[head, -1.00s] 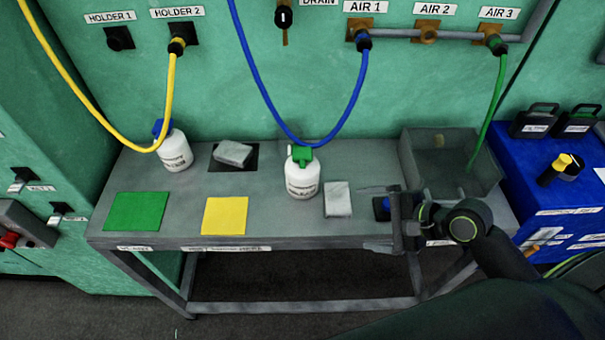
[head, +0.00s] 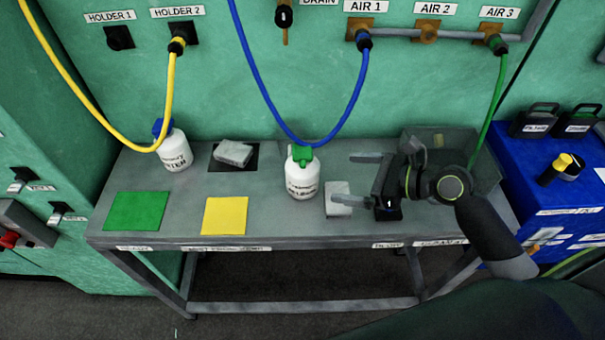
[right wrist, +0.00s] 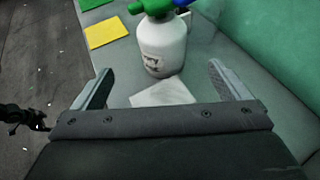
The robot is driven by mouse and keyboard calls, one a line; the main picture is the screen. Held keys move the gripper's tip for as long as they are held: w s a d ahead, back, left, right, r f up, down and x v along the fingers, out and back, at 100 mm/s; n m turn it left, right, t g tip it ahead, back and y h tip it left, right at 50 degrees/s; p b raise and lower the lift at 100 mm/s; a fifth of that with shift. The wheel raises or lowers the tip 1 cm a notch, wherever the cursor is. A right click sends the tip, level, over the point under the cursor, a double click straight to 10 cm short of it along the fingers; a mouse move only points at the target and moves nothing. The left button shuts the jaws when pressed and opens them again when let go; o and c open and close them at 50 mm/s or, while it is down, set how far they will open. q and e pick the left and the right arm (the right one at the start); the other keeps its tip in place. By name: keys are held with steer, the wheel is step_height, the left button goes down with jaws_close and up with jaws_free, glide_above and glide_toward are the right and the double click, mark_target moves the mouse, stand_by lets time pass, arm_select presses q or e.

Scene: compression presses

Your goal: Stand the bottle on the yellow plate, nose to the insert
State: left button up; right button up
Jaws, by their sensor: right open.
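A white bottle with a green spray top (head: 303,178) stands upright on the grey table. It also shows in the right wrist view (right wrist: 162,45), ahead of the fingers. The yellow plate (head: 225,216) lies bare at the table's front edge, left of this bottle. A second white bottle with a blue top (head: 175,150) stands at the back left. My right gripper (head: 344,179) is open and empty, to the right of the green-topped bottle. Its fingers point left at the bottle, apart from it. My left gripper is not in view. I cannot tell which thing is the insert.
A green plate (head: 136,211) lies at the front left. A grey block (head: 233,152) sits on a black pad. A pale flat block (head: 337,188) lies under my right fingers. Blue and yellow hoses hang over the table's back. A grey bin stands at the back right.

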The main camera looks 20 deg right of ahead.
steer(key=x, duration=0.7)
steer(key=shift+w+a+f, duration=0.15)
steer(key=shift+a+f, duration=0.05)
steer(key=shift+a, duration=0.05)
steer(key=x, duration=0.5)
steer(key=shift+w+r, duration=0.2)
steer(key=shift+w, duration=0.05)
steer(key=shift+d, duration=0.1)
steer(key=c, duration=1.3)
step_height(320, 180, up, 10)
steer(key=shift+r+p, duration=0.1)
steer(key=shift+p, duration=0.7)
glide_above(318, 175)
steer(key=s, duration=0.2)
steer(key=s+d+r+n+g+y, duration=0.1)
steer(key=s+d+r, duration=0.1)
steer(key=s, duration=0.4)
steer(key=shift+s, duration=0.2)
